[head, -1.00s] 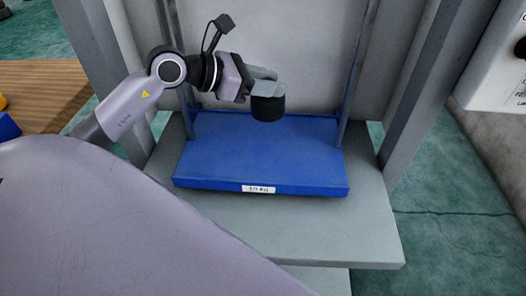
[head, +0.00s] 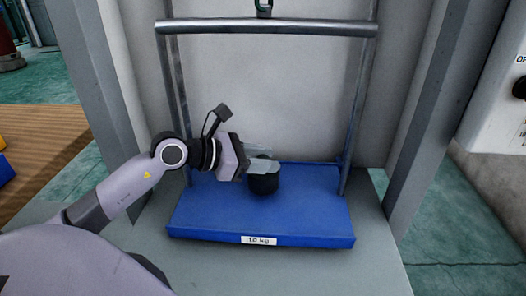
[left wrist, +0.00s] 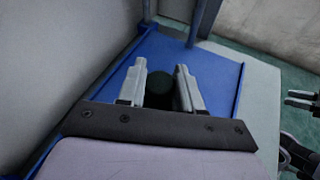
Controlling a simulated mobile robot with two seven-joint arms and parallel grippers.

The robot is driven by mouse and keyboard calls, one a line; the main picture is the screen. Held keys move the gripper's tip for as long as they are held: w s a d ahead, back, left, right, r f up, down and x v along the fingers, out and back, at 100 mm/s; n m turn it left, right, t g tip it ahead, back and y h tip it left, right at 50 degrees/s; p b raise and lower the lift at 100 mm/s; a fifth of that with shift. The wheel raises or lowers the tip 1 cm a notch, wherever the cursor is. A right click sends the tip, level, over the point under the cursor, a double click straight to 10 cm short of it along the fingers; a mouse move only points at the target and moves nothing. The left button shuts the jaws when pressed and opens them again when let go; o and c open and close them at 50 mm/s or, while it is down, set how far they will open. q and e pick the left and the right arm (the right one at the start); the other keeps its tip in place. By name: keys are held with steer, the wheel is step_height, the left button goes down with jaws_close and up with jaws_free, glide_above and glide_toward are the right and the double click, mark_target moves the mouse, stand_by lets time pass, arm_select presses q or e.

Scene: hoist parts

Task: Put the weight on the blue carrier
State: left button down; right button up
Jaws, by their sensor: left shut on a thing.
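The weight (head: 264,182) is a small dark cylinder. My left gripper (head: 262,163) is shut on its upper part, with a finger on each side. In the left wrist view the dark weight (left wrist: 172,90) shows between the two fingers. Part of what seems to be my right gripper (left wrist: 302,99) shows at the right edge of the left wrist view.
Two metal rods (head: 356,110) rise from the carrier to a crossbar (head: 265,27) hung on a hook (head: 264,8). Grey posts (head: 432,110) stand at both sides. A wooden surface (head: 40,150) is at left. The carrier's front half is bare.

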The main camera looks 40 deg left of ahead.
arm_select(q)
steer(key=shift+w+f, duration=0.1)
steer(key=shift+f, duration=0.75)
steer(key=shift+f+b, duration=0.2)
steer(key=shift+b, duration=0.1)
steer(key=c, duration=0.8)
jaws_free()
steer(key=shift+f, duration=0.2)
steer(key=shift+o, duration=0.2)
steer(key=shift+s+r, duration=0.15)
steer(key=shift+s, duration=0.05)
steer(key=shift+s+a, duration=0.2)
steer(key=shift+s, duration=0.05)
steer(key=v, duration=1.1)
steer(key=shift+r, duration=0.2)
steer(key=shift+s, duration=0.1)
